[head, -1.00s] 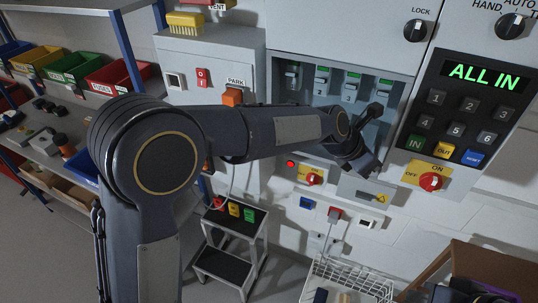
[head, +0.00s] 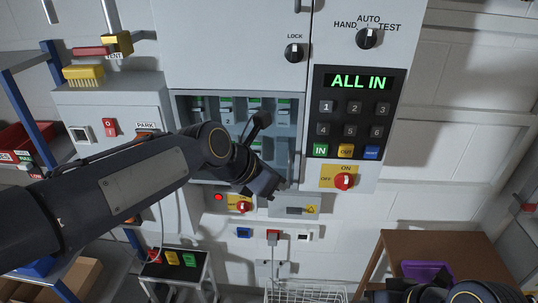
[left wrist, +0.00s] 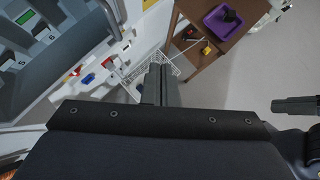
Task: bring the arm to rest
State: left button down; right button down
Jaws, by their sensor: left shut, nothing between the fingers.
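My left arm (head: 130,190) reaches in from the left across the head view. Its left gripper (head: 268,188) hangs in front of the lower edge of the open bay of tube slots (head: 290,125), above the small drawer-like plate (head: 287,207). In the left wrist view the two fingers of the left gripper (left wrist: 159,80) are pressed together with nothing between them. Dark parts of my right arm (head: 440,293) show at the bottom right of the head view. A grey finger-like bar at the right edge of the left wrist view looks like my right gripper (left wrist: 298,105); its opening is unclear.
The panel display (head: 360,80) reads ALL IN. Red knobs (head: 344,182) stick out below the keypad and bay. A white wire basket (head: 305,293) is below. A brown table (head: 415,247) with a purple tray (head: 427,270) stands right. A step stool (head: 180,268) is lower left.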

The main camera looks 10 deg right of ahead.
pick_arm(q)
jog(key=s+a+f+m+b, duration=0.1)
jog(key=s+a+m, duration=0.2)
jog(key=a, duration=0.3)
jog(key=s+a+f+m+y, duration=0.1)
jog(key=s+a+f+m, duration=0.15)
jog(key=a, duration=0.45)
jog(key=s+a+f+m+b, duration=0.1)
jog(key=s+a+m, duration=0.1)
jog(key=a+m, duration=0.3)
jog(key=s+a+f+m+y, duration=0.1)
jog(key=s+a+f+m, duration=0.4)
jog(key=s+m, duration=0.1)
jog(key=s+a+f+m+t+y+b, duration=0.1)
jog(key=s+a+f+m, duration=0.3)
jog(key=s, duration=0.5)
jog(key=shift+a+f+m+y, duration=0.4)
jog(key=shift+a+m+y, duration=0.1)
jog(key=shift+m, duration=0.45)
